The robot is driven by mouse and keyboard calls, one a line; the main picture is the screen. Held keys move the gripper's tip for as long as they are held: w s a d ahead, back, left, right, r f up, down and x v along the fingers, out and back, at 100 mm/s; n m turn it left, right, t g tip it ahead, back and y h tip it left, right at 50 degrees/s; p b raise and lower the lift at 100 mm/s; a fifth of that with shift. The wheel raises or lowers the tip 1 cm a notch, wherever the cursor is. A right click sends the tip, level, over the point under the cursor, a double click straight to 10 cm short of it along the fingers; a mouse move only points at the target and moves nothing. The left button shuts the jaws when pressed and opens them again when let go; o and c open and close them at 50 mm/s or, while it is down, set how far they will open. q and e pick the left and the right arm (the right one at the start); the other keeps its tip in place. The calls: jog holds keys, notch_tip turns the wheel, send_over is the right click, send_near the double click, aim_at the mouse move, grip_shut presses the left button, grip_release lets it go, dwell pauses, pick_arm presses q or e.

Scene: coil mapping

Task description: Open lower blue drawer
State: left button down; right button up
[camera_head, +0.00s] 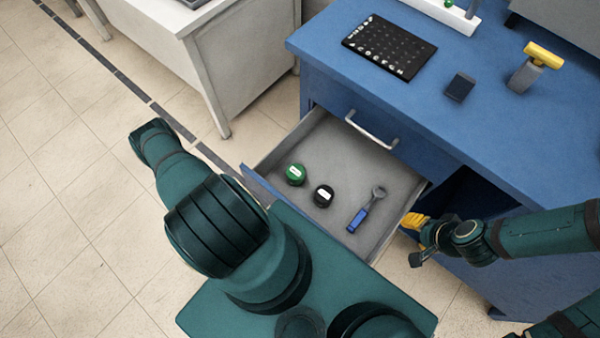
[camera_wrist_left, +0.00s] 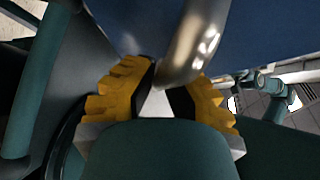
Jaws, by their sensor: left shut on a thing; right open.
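The lower blue drawer (camera_head: 337,157) is pulled out from the blue desk, with its grey inside showing. Its blue front is mostly hidden behind my own body in the head view. In the left wrist view, my left gripper (camera_wrist_left: 165,88) has its yellow fingers shut on the metal drawer handle (camera_wrist_left: 190,45), against a blue panel. The left gripper is hidden in the head view. My right gripper (camera_head: 416,238) is open and empty, beside the drawer's right side near the desk.
In the drawer lie a green round item (camera_head: 295,174), a black round item (camera_head: 323,195) and a blue-handled tool (camera_head: 366,210). Above is a shut upper drawer with a silver handle (camera_head: 371,130). The blue desktop (camera_head: 430,115) holds several items. A white table (camera_head: 222,60) stands left.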

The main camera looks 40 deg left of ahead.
pick_arm(q)
jog(key=shift+s+d, duration=0.1)
jog(key=shift+s, duration=0.2)
jog(key=c, duration=1)
grip_release()
jog(key=shift+w, duration=0.1)
jog(key=v, duration=1.2)
